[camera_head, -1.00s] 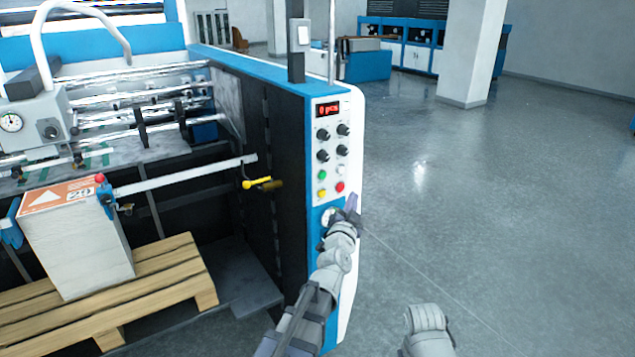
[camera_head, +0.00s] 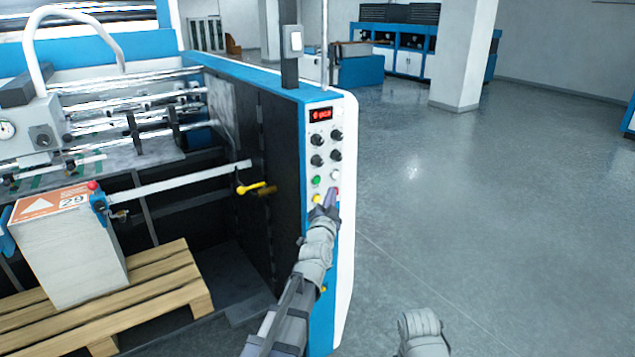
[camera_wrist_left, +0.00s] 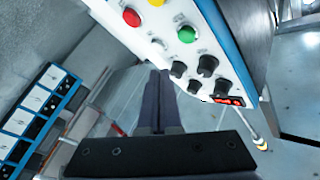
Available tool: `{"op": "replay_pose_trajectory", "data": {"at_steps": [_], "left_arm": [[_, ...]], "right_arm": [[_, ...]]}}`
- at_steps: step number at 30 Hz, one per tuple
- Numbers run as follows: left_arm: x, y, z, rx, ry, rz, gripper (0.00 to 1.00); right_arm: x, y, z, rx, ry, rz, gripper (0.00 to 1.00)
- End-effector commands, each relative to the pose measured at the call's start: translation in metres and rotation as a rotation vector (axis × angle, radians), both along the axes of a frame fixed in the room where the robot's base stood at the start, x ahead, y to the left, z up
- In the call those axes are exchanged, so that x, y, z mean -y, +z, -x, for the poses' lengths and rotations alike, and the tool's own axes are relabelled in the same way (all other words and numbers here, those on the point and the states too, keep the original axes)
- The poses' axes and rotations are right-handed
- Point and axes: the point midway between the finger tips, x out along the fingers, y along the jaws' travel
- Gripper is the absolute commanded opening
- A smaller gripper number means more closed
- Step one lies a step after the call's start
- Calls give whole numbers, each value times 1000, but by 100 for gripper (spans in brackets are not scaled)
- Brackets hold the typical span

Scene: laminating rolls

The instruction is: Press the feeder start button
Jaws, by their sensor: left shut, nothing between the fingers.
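The control panel (camera_head: 325,160) is on the white and blue end of the machine. It carries a green button (camera_head: 316,180), a white button (camera_head: 334,175) and a yellow button (camera_head: 317,199); the red button is mostly hidden by my gripper. My left gripper (camera_head: 329,197) is shut and empty, in front of the lower buttons. In the left wrist view its closed fingers (camera_wrist_left: 159,78) point near the white button (camera_wrist_left: 158,42), with the green (camera_wrist_left: 187,34) and red (camera_wrist_left: 131,17) buttons on either side. I cannot tell whether they touch the panel. My right gripper is out of view.
Dark knobs (camera_head: 336,136) and a red-lit display (camera_head: 320,115) sit above the buttons. A yellow-handled lever (camera_head: 256,188) sticks out at the machine's side. A stack (camera_head: 70,250) stands on a wooden pallet (camera_head: 150,290) at left. The floor to the right is clear.

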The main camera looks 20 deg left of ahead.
Motion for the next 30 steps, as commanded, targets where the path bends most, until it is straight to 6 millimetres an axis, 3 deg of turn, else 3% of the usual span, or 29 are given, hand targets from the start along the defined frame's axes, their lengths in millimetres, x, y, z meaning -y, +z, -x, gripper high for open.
{"op": "replay_pose_trajectory", "data": {"at_steps": [12, 30], "left_arm": [[-30, 0, -24, 0, 1, -1, 0], [-34, 0, -26, 0, 0, 1, 0]], "right_arm": [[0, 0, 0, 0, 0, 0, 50], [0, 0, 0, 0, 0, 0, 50]]}}
